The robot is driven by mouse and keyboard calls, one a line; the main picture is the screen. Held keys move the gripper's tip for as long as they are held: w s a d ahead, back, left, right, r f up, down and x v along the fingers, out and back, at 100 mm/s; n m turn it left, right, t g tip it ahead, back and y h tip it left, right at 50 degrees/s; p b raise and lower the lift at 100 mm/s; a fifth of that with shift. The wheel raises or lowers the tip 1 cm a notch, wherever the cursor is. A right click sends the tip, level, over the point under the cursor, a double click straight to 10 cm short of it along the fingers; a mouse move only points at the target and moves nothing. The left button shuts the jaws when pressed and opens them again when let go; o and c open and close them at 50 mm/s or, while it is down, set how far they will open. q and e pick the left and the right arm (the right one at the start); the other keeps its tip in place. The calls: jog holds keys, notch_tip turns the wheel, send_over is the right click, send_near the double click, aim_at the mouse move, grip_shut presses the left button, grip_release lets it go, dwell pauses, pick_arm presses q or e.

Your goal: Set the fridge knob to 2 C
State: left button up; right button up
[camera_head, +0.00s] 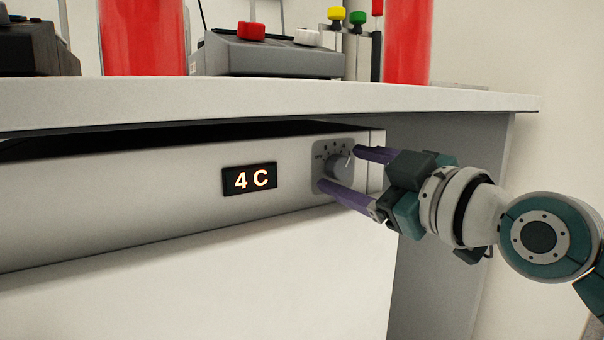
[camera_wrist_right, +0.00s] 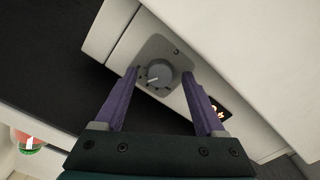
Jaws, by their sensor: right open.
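The fridge knob (camera_head: 341,164) is a grey round dial on a grey plate at the right end of the fridge front, with dots around it. It also shows in the right wrist view (camera_wrist_right: 159,73), with a white mark line. The display (camera_head: 249,179) left of the knob reads 4 C. My right gripper (camera_head: 338,168) is open, its two purple fingers reaching toward the plate on either side of the knob. In the right wrist view the knob sits between and just beyond the fingertips, with gaps at both sides. My left gripper is not in view.
The white counter (camera_head: 270,105) overhangs the fridge front (camera_head: 120,197) just above my right gripper. On it stand red-filled cylinders (camera_head: 143,38), a grey device (camera_head: 270,58) with red and white knobs, and yellow, green and red-capped items. Free room lies below the fridge panel.

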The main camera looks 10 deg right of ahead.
jog(key=shift+c, duration=1.4)
grip_shut()
jog(key=shift+m, duration=0.3)
jog(key=shift+m+p, duration=0.75)
jog(key=shift+m, duration=0.05)
jog(key=shift+m+p, duration=0.7)
jog(key=shift+m, duration=1.2)
